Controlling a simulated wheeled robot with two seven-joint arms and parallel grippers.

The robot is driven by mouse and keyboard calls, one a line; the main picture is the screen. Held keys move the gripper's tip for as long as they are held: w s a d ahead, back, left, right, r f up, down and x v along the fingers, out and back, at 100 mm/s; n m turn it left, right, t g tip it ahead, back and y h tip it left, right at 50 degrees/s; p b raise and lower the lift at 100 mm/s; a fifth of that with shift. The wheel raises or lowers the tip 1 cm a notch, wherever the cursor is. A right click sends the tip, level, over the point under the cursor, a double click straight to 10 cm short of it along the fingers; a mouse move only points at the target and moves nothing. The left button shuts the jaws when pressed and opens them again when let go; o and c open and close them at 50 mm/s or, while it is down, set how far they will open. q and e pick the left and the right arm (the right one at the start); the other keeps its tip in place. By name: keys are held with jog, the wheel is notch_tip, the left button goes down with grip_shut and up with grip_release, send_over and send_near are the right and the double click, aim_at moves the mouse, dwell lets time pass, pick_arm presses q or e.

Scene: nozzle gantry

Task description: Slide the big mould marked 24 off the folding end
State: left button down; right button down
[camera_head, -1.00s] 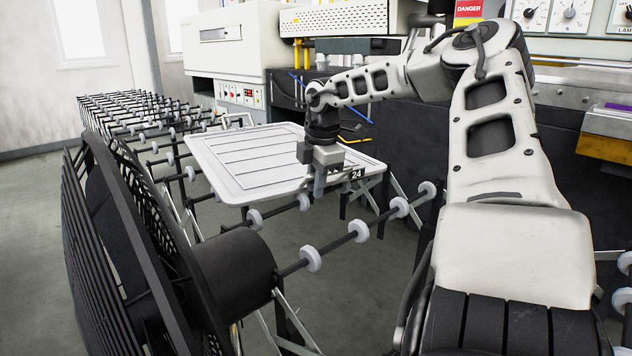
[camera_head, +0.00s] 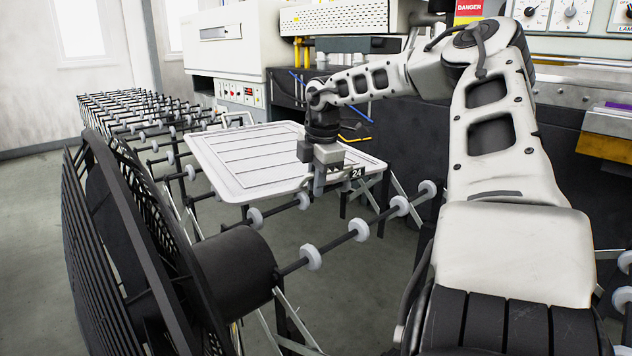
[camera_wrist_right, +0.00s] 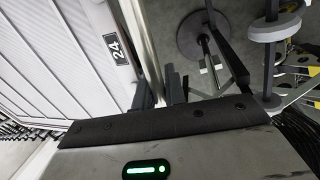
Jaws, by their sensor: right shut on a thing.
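The big mould (camera_head: 245,160) is a flat, pale, ribbed tray with a raised rim. It rests on the roller conveyor in the middle of the head view. My left gripper is not in view.
The folding conveyor end (camera_head: 358,231), with white wheels on dark bars, extends toward me past the mould. A large black fan (camera_head: 140,250) stands close at the left. Cabinets and a white machine (camera_head: 225,45) stand behind. Grey floor shows below the conveyor.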

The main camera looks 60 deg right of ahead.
aim_at(295, 201)
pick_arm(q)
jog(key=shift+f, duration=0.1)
pick_arm(e)
jog(key=shift+a, duration=0.1)
dwell(0.5)
jog(key=shift+w+a+f+b, duration=0.1)
jog(key=shift+w+a+b, duration=0.15)
jog(key=shift+a+b, duration=0.3)
jog(key=shift+w+a+b, duration=0.2)
jog(key=shift+w+a, duration=0.05)
jog(key=shift+a, duration=0.35)
jog(key=shift+w+a+b, duration=0.2)
jog(key=shift+a, duration=0.35)
jog(key=shift+w+a, duration=0.1)
jog(key=shift+a, duration=0.1)
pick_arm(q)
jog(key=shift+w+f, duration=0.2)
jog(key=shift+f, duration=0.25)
pick_arm(e)
jog(key=shift+w+a, duration=0.1)
jog(key=shift+a, duration=0.2)
